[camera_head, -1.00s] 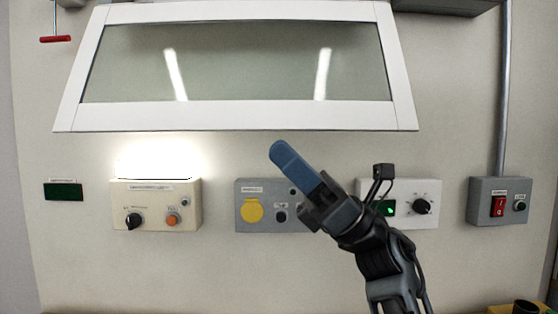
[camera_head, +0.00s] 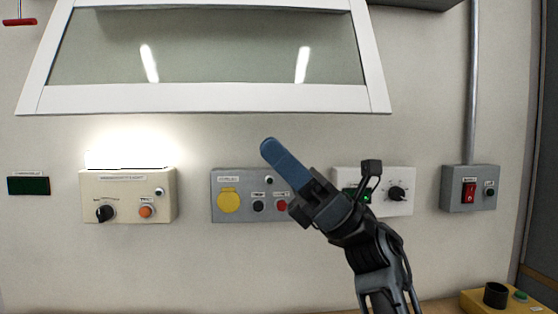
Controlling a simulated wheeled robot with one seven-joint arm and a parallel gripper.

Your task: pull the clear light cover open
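A bright glowing light (camera_head: 127,150) sits on top of the beige control box at left. Its glare hides any clear cover around it. A large clear pane (camera_head: 205,50) in a white frame (camera_head: 205,98) spans the top of the view, cut off above. I cannot tell whether the clear light cover is at the glowing light or is this pane. My gripper (camera_head: 270,148) points up and left, in front of the wall between the beige box and the white box. Its blue fingers overlap from this side, so their opening is hidden. Nothing shows at its tip.
On the wall are a beige box (camera_head: 130,207) with a black knob and orange button, a grey box (camera_head: 240,178), a white knob box (camera_head: 400,178) and a red-switch box (camera_head: 470,198). A yellow box (camera_head: 476,304) stands lower right. Wall below the boxes is clear.

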